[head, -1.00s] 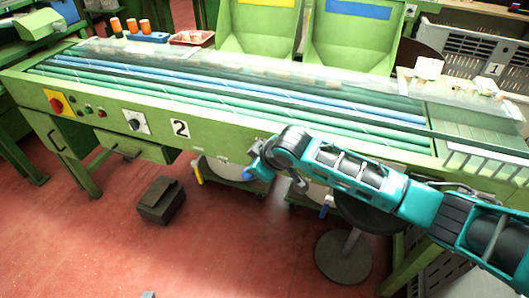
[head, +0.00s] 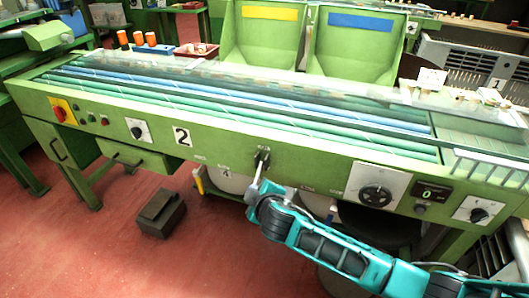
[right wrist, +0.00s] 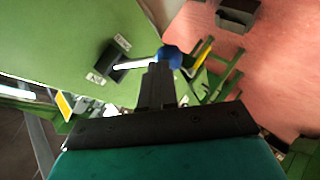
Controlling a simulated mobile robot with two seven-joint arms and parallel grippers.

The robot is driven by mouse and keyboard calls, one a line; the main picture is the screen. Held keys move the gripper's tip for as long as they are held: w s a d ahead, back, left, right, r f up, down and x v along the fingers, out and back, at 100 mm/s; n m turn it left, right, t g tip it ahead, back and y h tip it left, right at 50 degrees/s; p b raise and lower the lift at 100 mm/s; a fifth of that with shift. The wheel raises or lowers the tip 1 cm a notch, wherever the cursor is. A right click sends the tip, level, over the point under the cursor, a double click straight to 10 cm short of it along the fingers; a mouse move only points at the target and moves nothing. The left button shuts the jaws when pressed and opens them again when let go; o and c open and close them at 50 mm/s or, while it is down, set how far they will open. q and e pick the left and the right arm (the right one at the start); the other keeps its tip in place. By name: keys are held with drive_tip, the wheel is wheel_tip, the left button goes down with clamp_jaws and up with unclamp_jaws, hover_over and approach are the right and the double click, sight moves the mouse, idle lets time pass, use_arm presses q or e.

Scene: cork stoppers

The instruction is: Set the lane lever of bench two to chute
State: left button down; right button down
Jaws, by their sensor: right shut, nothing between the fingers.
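Bench two (head: 110,115) is green and carries a "2" plate (head: 182,136) on its front panel. The lane lever (head: 256,177) has a black base on that panel, and its pale shaft hangs down, slightly left. In the right wrist view the lever's shaft (right wrist: 137,65) ends in a blue knob (right wrist: 171,56). My right gripper (head: 257,196) is at the lever's lower end. In the right wrist view its fingers (right wrist: 158,70) are shut and empty, close beside the shaft near the knob; contact cannot be told. My left gripper is out of view.
Small labels (right wrist: 122,42) flank the lever base, too small to read. A rotary dial (head: 375,196), a display (head: 430,192) and knobs sit on the panel. A dark box (head: 161,213) stands on the red floor. Bins (head: 222,180) stand under the bench.

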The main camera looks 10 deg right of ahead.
drive_tip(key=shift+s+f, duration=0.1)
drive_tip(key=shift+f, duration=0.1)
idle(0.4)
drive_tip(key=p+v, duration=0.2)
drive_tip(key=v, duration=1.1)
drive_tip(key=shift+r, duration=0.15)
drive_tip(key=s+d+f+m, duration=0.3)
drive_tip(key=s+f+m, duration=0.1)
drive_tip(key=s+f, duration=0.1)
drive_tip(key=s+d+f+m+g+y, duration=0.1)
drive_tip(key=s+d+f+m, duration=0.2)
drive_tip(key=s+f, duration=0.3)
drive_tip(key=shift+s+m+y, duration=0.3)
drive_tip(key=shift+s+m, duration=0.4)
drive_tip(key=shift+m, duration=0.1)
